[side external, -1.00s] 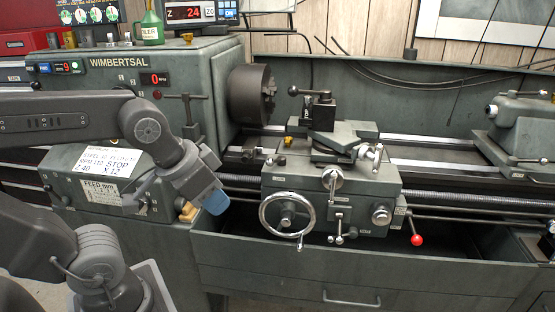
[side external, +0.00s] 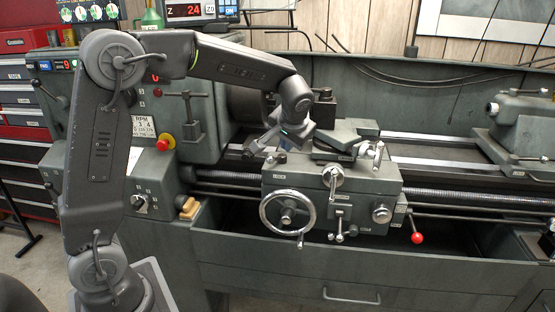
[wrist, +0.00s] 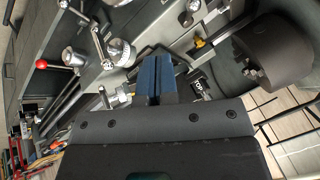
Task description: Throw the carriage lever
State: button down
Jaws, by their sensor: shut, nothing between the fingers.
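A lever with a red ball knob (side external: 416,238) hangs from the right end of the lathe carriage's front apron (side external: 335,205), slanting down to the right. The red knob also shows at the left of the wrist view (wrist: 41,64). My gripper (side external: 279,157) is over the left end of the carriage, well to the left of and above the red knob. In the wrist view its blue fingers (wrist: 160,80) are together and empty. In the side view the fingertips are small and partly hidden by my wrist.
A handwheel (side external: 287,212) and several small levers stand out from the apron's front. The tool post (side external: 325,112) rises on the carriage just right of my wrist. The chuck (wrist: 275,50) shows at the right of the wrist view. Room in front of the apron is clear.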

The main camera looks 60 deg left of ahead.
aim_at(276, 158)
jog(key=shift+w+a+f+y, duration=0.15)
jog(key=shift+w+a+f, duration=0.3)
jog(key=shift+w, duration=0.2)
jog(key=shift+w+a+f+y, duration=0.15)
jog(key=shift+w+a+f, duration=0.2)
jog(key=shift+w, duration=0.25)
jog(key=shift+w+a+f, duration=0.25)
jog(key=shift+a+f, duration=1.2)
jog(key=shift+f, duration=0.1)
jog(key=shift+w+a+f, duration=0.2)
jog(key=shift+a+f, duration=1.25)
jog(key=shift+f, duration=0.05)
jog(key=shift+w+a+f, duration=0.25)
jog(key=shift+a+f, duration=1.2)
jog(key=shift+f, duration=0.1)
jog(key=shift+s+a, duration=0.1)
